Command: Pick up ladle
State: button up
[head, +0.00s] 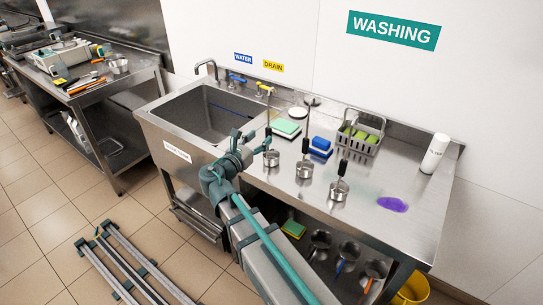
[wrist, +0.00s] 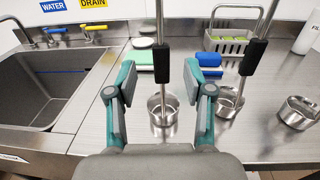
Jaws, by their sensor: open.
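Three steel ladles with black grips stand upright on the steel counter. The leftmost ladle (head: 271,157) is nearest my gripper (head: 256,141). In the wrist view, this ladle (wrist: 161,63) stands between the two teal fingers of my gripper (wrist: 165,77), its black grip at about fingertip height. The fingers are apart, and a gap shows on each side of the grip. Its cup is below, on the counter. The middle ladle (head: 304,169) and the right ladle (head: 338,191) stand to the right. The middle ladle (wrist: 229,102) is just right of my right finger.
The sink (head: 212,115) is left of the ladles. A white bottle (head: 434,154) and a purple spill (head: 392,204) are to the right. Clear counter lies in front.

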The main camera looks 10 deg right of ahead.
aim_at(267, 132)
jog(key=shift+p+x, duration=1.05)
jog(key=shift+x, duration=2.25)
jog(key=shift+s+f, duration=0.1)
jog(key=shift+f, duration=0.05)
grip_shut()
